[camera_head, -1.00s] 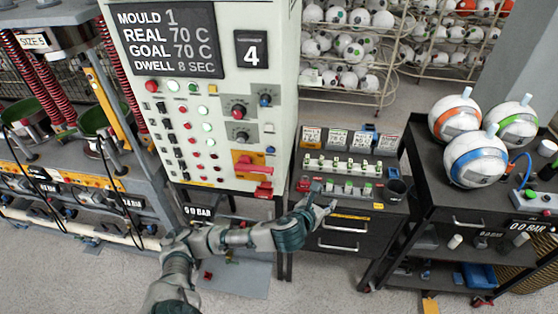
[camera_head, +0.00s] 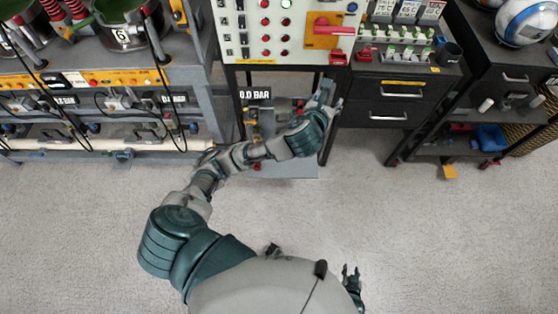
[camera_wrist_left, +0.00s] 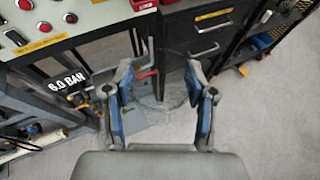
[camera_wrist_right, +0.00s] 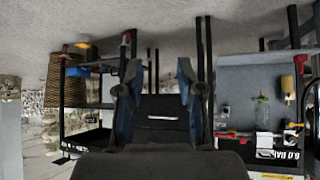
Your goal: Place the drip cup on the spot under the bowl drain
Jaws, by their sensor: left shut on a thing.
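My left gripper (camera_head: 328,97) is in front of the gap between the control panel and the black drawer cabinet. In the left wrist view, its blue-padded fingers (camera_wrist_left: 162,105) are spread around a faint, see-through round thing (camera_wrist_left: 165,103). This looks like the clear drip cup, shut between the fingers; its contents cannot be made out. My right gripper (camera_head: 352,275) is low near my body; the right wrist view shows its fingers (camera_wrist_right: 155,88) apart with nothing between them.
The press bench (camera_head: 100,75) with hanging black cables stands at the left. A cart (camera_head: 500,80) stands at the right. The grey floor (camera_head: 430,240) in front is clear.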

